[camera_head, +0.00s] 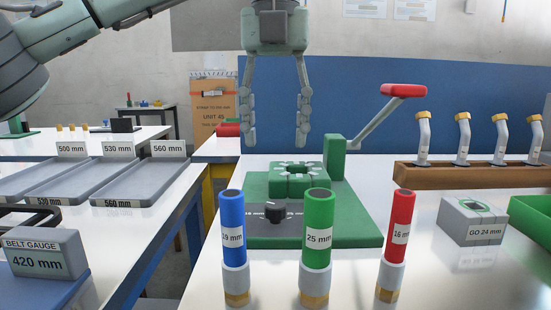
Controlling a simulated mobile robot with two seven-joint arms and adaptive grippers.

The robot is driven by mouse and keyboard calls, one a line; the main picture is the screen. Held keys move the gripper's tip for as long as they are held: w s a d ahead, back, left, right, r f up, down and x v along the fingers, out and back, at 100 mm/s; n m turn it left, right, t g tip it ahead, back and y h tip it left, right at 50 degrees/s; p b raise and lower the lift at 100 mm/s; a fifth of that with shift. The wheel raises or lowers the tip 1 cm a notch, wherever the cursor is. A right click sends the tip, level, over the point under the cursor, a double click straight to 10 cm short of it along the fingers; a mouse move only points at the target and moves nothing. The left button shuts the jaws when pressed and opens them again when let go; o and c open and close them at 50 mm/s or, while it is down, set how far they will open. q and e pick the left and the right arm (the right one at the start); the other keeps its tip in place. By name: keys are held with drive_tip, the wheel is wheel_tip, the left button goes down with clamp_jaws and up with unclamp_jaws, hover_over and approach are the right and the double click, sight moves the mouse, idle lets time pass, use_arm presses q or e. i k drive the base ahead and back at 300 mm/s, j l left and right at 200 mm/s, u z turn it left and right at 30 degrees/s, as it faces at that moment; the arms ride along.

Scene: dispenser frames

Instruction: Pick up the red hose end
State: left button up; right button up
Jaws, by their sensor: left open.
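The red hose end (398,232) stands on the white table, leaning slightly right. It has a white label reading 16 mm, a grey collar and a brass-coloured foot. The green hose end (319,230), labelled 25 mm, and the blue hose end (232,230), labelled 19 mm, stand to its left. My left gripper (276,140) hangs open and empty, fingers pointing down, above and behind the blue and green hose ends. It is up and to the left of the red hose end, apart from it. My right gripper is not in view.
A green press (357,228) with a red-handled lever (404,91) stands behind the hose ends. A grey GO 24 mm block (472,220) and a green bin (536,212) are at right. A wooden rack (480,177) holds several bent fittings. Grey trays (140,183) lie on the left table.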

sight(393, 262)
drive_tip(key=k, duration=1.5)
